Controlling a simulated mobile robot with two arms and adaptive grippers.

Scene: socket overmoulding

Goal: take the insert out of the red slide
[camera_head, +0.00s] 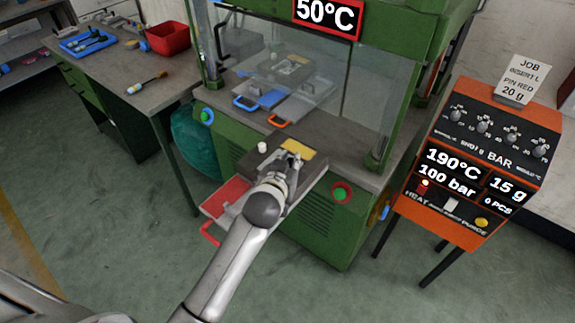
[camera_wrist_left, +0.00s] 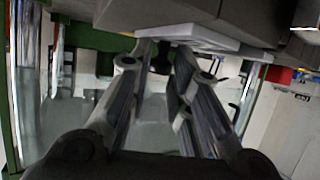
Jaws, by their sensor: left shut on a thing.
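The red slide (camera_head: 230,192) sticks out at the front left of the green machine, with its red handle (camera_head: 210,234) at the lower end. My left gripper (camera_head: 290,158) is above the dark grey block on the machine's front ledge, to the upper right of the red slide. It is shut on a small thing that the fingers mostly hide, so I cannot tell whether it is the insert. In the left wrist view, the fingers (camera_wrist_left: 164,55) reach up to a pale plate (camera_wrist_left: 190,38). I cannot make out an insert in the red slide. My right gripper is not in view.
A yellow patch (camera_head: 298,145) and a small white cylinder (camera_head: 262,147) are beside my left gripper. A blue-handled slide (camera_head: 262,99) lies behind, in the machine. An orange control cabinet (camera_head: 467,165) stands right. A bench with a red bin (camera_head: 168,38) is left.

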